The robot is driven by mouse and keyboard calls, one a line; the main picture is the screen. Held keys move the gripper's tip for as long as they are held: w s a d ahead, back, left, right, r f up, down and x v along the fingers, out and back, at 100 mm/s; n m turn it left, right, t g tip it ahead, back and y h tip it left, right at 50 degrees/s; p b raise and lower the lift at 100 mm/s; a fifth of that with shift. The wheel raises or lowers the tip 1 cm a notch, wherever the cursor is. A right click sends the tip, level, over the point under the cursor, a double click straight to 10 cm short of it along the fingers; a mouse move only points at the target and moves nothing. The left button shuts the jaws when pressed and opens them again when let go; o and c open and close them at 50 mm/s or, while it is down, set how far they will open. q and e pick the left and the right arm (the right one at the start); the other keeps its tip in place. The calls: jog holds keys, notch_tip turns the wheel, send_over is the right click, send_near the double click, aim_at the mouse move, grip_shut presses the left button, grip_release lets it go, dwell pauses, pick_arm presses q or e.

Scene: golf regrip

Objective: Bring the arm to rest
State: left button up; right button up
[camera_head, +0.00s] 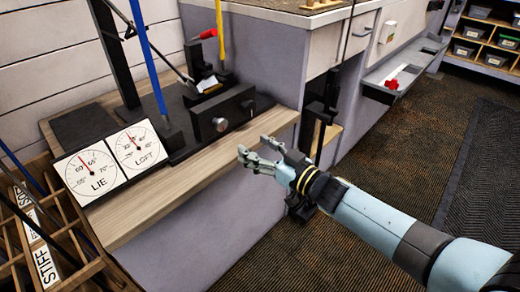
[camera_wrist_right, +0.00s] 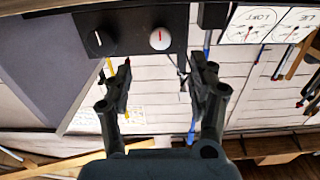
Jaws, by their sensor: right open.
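My right gripper (camera_head: 257,148) reaches in from the lower right of the head view, with a light blue arm behind it. It hangs in front of the wooden bench edge, near a black box with a knob (camera_head: 222,118). Its fingers are apart. In the right wrist view the two dark fingers (camera_wrist_right: 160,75) stand wide apart with nothing held between them. The black box (camera_wrist_right: 128,32) shows beyond them at the top. My left gripper is in neither view.
A wooden bench (camera_head: 150,205) carries the LIE dial (camera_head: 90,172) and the LOFT dial (camera_head: 138,148). A slotted rack (camera_head: 65,245) with shafts stands at lower left. A grey cabinet (camera_head: 268,60) is behind. Carpet (camera_head: 400,150) is open at right.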

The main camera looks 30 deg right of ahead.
jog(key=shift+s+d, duration=0.15)
jog(key=shift+s, duration=0.2)
jog(key=s+d+f+m+g+h, duration=0.2)
jog(key=s+f+g+h, duration=0.15)
jog(key=s+f, duration=0.95)
jog(key=s+d+f+m+g+h, duration=0.2)
jog(key=s+d+f+g, duration=0.15)
jog(key=s+f, duration=0.85)
jog(key=s+f+g, duration=0.3)
jog(key=s, duration=0.6)
jog(key=s+d+f+g+h, duration=0.1)
jog(key=s+f+g, duration=0.2)
jog(key=s, duration=0.6)
jog(key=s+f+g, duration=0.3)
jog(key=s+f, duration=0.1)
jog(key=s, duration=0.6)
jog(key=shift+d+n+g+h, duration=0.3)
jog(key=shift+h, duration=0.05)
